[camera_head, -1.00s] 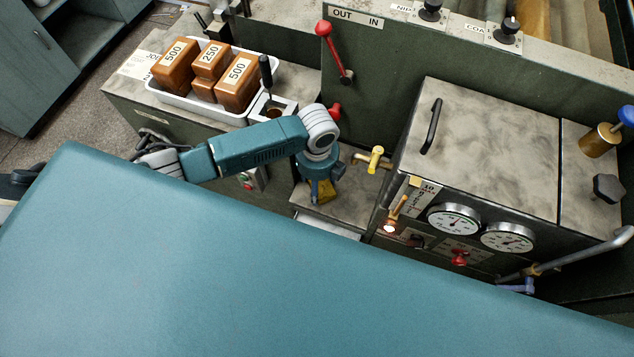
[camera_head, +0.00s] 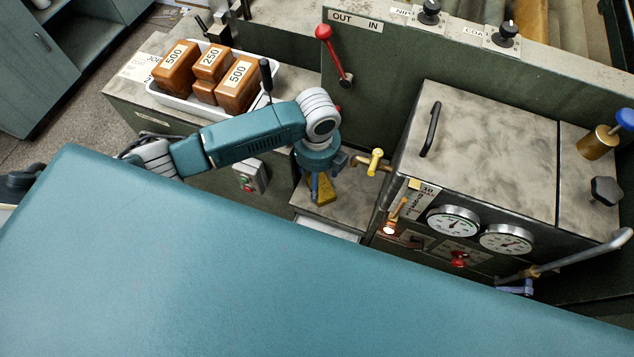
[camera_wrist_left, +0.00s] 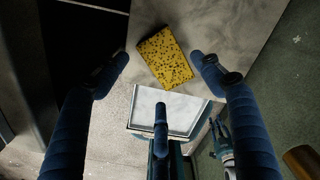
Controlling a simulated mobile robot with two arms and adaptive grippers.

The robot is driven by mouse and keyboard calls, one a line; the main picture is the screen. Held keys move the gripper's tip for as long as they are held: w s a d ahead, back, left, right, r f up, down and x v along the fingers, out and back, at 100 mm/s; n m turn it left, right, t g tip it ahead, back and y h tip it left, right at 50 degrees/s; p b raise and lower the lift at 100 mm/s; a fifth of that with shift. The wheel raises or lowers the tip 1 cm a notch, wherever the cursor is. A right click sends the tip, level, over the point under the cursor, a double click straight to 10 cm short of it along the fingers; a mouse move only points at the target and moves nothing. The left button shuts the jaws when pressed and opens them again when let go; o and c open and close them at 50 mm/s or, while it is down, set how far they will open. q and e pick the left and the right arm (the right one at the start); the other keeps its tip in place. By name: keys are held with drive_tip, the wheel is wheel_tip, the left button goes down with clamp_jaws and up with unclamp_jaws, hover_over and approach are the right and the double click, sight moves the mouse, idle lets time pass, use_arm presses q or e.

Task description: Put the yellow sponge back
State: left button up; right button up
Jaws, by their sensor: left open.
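The yellow sponge (camera_head: 322,190) with dark specks lies on the grey shelf (camera_head: 345,208) of the machine. In the left wrist view the sponge (camera_wrist_left: 165,57) lies flat and slightly turned near the shelf's front edge. My left gripper (camera_head: 321,180) is above it, pointing down. In the wrist view its blue fingers (camera_wrist_left: 161,78) are spread open around the sponge, with gaps between them and it. A small teal and blue form, seemingly my right gripper (camera_wrist_left: 222,138), shows low at the right in the wrist view. Its fingers are too small to judge.
A white-bordered tray (camera_wrist_left: 177,112) sits below the shelf edge. A yellow tap (camera_head: 375,160) sticks out right of my left gripper. The gauge box (camera_head: 490,150) stands at the right. A white tray (camera_head: 180,103) with brown blocks is at the left. A teal surface (camera_head: 220,270) fills the foreground.

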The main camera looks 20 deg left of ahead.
use_arm(q)
wheel_tip(320, 180, up, 7)
drive_tip(key=shift+s+f, duration=0.1)
drive_tip(key=shift+f, duration=0.05)
idle(0.7)
